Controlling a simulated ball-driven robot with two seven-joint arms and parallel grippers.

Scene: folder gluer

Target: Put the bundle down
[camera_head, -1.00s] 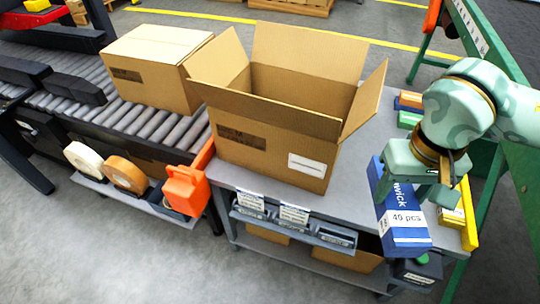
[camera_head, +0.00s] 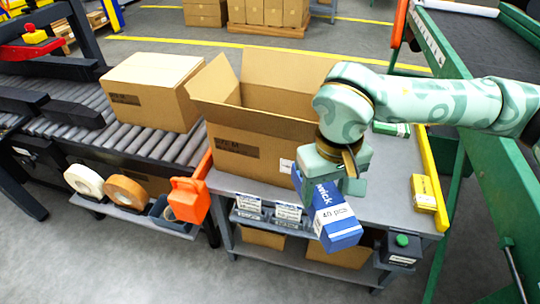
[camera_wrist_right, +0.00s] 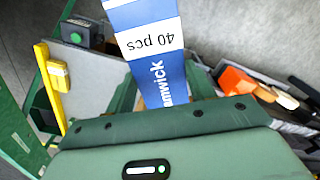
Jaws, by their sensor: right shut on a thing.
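The bundle (camera_head: 335,222) is a long blue pack with a white band marked "40 pcs". It also shows in the right wrist view (camera_wrist_right: 152,45), running out from between the fingers. My right gripper (camera_head: 326,186) is shut on it and holds it in front of the open carton (camera_head: 245,143), over the front edge of the grey table (camera_head: 393,195). The gripper hides part of the bundle and part of the carton's front right side. The inside of the carton is mostly hidden by its flaps and my arm. My left gripper is out of view.
A closed carton (camera_head: 152,88) stands on the roller conveyor (camera_head: 172,144) at left. A yellow box (camera_head: 427,192) lies by the yellow rail (camera_head: 429,160) at the table's right. Tape rolls and an orange tool (camera_head: 188,199) sit at front left. The table's right part is largely clear.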

